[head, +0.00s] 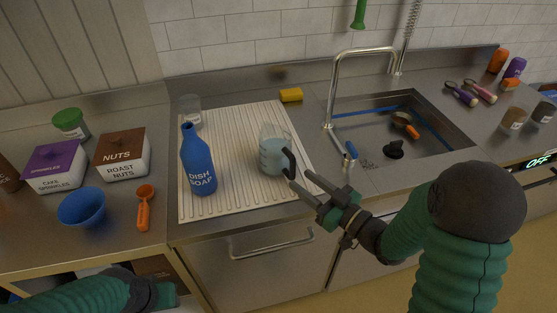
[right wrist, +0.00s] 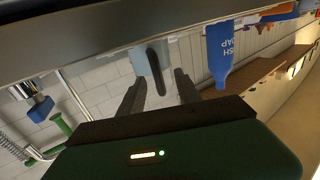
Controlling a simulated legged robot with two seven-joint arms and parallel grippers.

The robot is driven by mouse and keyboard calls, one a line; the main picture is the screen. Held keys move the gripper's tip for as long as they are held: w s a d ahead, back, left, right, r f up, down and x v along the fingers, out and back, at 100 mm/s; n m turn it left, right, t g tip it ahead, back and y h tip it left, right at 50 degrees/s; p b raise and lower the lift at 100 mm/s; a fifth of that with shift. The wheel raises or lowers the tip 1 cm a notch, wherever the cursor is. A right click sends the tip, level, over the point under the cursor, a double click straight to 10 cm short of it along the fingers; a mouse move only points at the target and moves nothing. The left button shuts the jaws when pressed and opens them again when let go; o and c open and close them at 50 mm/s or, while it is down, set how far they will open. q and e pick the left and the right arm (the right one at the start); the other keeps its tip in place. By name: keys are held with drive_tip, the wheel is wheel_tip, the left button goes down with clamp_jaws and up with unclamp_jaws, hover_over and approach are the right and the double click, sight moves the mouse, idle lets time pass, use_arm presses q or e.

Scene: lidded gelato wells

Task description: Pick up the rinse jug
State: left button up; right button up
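The rinse jug (head: 271,152) is a clear jug with a dark handle. It stands upright on the ribbed drainboard (head: 225,125), left of the sink. My right gripper (head: 300,182) is open, with its two fingers pointing at the handle from the right front. In the right wrist view the jug's dark handle (right wrist: 157,66) shows between and just beyond the open fingers (right wrist: 160,88); I cannot tell whether they touch it. My left arm (head: 150,290) is low at the lower left in the head view, and its fingertips do not show clearly.
A blue dish soap bottle (head: 198,163) stands left of the jug. A clear cup (head: 190,110) and yellow sponge (head: 291,95) are behind. The sink (head: 440,125) with its tall faucet (head: 333,85) is to the right. Nuts and sprinkles boxes, a blue bowl (head: 82,208) and an orange scoop (head: 145,205) sit left.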

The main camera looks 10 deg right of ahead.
sight(292, 171)
drive_tip(key=x, duration=0.5)
drive_tip(key=shift+w+d, duration=0.1)
drive_tip(key=shift+w, duration=0.35)
drive_tip(key=shift+s, duration=0.1)
clamp_jaws()
idle(0.8)
